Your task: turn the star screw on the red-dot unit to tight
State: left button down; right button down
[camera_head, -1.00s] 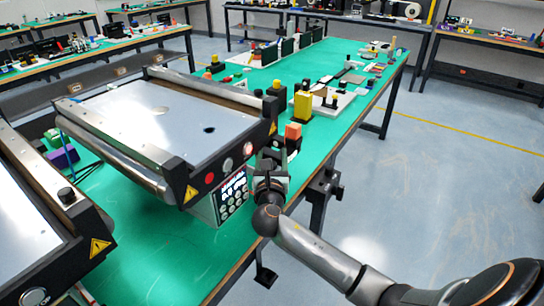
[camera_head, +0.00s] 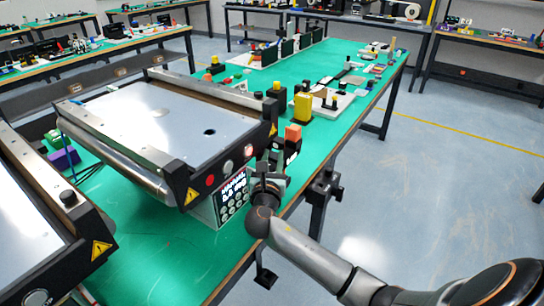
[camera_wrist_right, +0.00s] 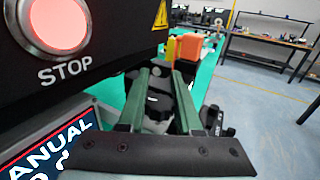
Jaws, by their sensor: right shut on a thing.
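The red-dot unit is the mini conveyor (camera_head: 150,105) with a pale belt and a red dot (camera_head: 210,181) on its black end block. My right gripper (camera_head: 270,163) is at the right end of this block, beside the lit stop button. In the right wrist view its green fingers (camera_wrist_right: 160,78) are shut on a dark lobed knob (camera_wrist_right: 157,104), which looks like the star screw. The fingers and a dark bracket across them partly hide the knob, so its turn angle cannot be read. In the head view my gripper hides it. My left gripper is not in view.
A control box (camera_head: 231,198) with a display and keys sits under the conveyor's end, left of my gripper. The glowing STOP button (camera_wrist_right: 57,22) is close by. An orange block (camera_head: 293,132) and a yellow piece (camera_head: 303,106) stand beyond. A second conveyor (camera_head: 25,215) is at left.

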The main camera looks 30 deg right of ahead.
jog(key=shift+m+g+h, duration=0.3)
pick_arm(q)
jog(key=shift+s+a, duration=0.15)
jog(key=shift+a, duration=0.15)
pick_arm(e)
jog(key=shift+s, duration=0.1)
jog(key=c, duration=0.6)
grip_release()
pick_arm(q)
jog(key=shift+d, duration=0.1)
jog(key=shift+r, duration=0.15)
pick_arm(e)
jog(key=v, duration=1.2)
jog(key=shift+a, duration=0.2)
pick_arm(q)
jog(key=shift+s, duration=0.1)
pick_arm(e)
jog(key=shift+s, duration=0.15)
